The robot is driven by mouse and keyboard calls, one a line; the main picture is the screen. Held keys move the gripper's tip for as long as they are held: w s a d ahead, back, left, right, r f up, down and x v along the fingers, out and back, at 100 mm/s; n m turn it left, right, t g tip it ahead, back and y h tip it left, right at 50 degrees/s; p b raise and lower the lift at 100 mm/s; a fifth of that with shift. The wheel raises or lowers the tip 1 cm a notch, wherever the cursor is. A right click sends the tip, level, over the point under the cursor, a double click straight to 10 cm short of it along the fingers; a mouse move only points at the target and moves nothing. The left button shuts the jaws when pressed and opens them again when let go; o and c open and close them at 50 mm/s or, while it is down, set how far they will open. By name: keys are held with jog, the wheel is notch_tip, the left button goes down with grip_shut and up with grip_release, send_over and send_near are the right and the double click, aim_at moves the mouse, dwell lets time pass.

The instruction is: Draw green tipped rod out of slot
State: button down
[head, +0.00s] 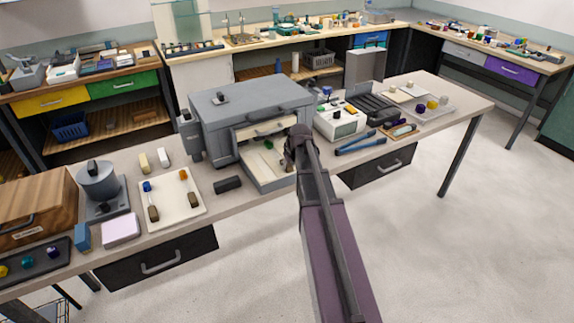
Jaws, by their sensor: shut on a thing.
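A grey box-shaped oven (228,110) stands on the near bench with its front open and a pale interior. The green tip (268,144) of the green tipped rod shows inside the opening. My gripper (289,160) is at the right side of the opening, shut at what looks like the dark end of this rod. The clear shaft is barely visible, and my wrist hides part of the grip. I cannot make out the slot itself or how far the rod sits in it.
To the left, a pale tray (178,222) holds two similar rods, with a dark block (228,185) next to it. To the right are a white device (338,122) and blue tongs (361,145).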

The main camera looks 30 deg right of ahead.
jog(key=shift+c, duration=1.5)
grip_release()
